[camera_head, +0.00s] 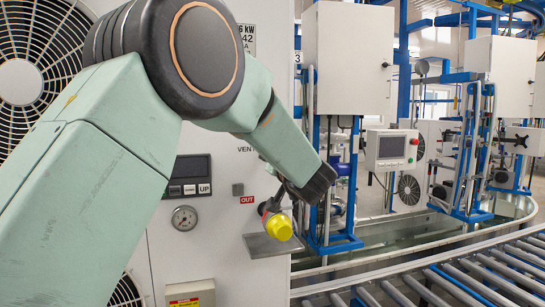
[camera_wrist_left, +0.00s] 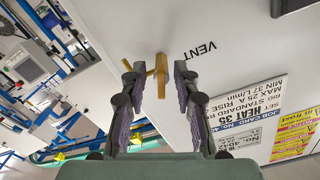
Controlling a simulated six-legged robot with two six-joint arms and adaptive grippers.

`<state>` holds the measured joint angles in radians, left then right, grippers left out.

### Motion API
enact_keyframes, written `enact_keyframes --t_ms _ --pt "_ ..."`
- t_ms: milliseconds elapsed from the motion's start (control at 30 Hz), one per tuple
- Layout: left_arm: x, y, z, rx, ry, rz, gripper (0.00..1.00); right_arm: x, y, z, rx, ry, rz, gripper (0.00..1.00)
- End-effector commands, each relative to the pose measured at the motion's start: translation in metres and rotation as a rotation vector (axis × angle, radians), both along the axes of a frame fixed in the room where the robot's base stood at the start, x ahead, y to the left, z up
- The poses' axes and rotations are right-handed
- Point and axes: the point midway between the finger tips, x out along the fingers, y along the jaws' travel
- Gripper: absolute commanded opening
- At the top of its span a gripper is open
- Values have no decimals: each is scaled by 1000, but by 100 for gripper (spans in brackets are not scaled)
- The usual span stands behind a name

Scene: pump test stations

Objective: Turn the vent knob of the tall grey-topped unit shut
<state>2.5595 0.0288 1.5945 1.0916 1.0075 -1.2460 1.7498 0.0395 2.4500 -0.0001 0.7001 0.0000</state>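The tall pale unit (camera_head: 225,205) fills the left of the head view behind my left arm; its top is out of frame. The brass vent knob (camera_wrist_left: 161,76), a bar on a short stem, shows in the left wrist view beside the VENT lettering. My left gripper (camera_wrist_left: 156,76) is open, with one finger on each side of the knob and visible gaps between. In the head view my arm covers the knob and part of the VENT lettering, and the fingers are not clear. My right gripper is not in view.
A yellow cap (camera_head: 279,228) sits near a grey ledge (camera_head: 270,246) below my left wrist. A gauge (camera_head: 184,218) and a dark display panel (camera_head: 188,176) are on the unit's front. A roller conveyor (camera_head: 450,280) runs at the lower right.

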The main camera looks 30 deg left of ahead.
Motion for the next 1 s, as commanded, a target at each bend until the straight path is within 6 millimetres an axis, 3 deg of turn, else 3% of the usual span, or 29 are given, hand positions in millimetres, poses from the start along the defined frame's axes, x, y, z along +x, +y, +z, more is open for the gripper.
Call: enact_keyframes --t_ms 267,633,1000 --pt "2 2 1 1 -1 -1 30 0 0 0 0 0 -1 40" --pt "2 3 0 1 -1 0 0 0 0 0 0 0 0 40" --pt "2 2 0 2 1 -1 0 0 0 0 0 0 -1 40"
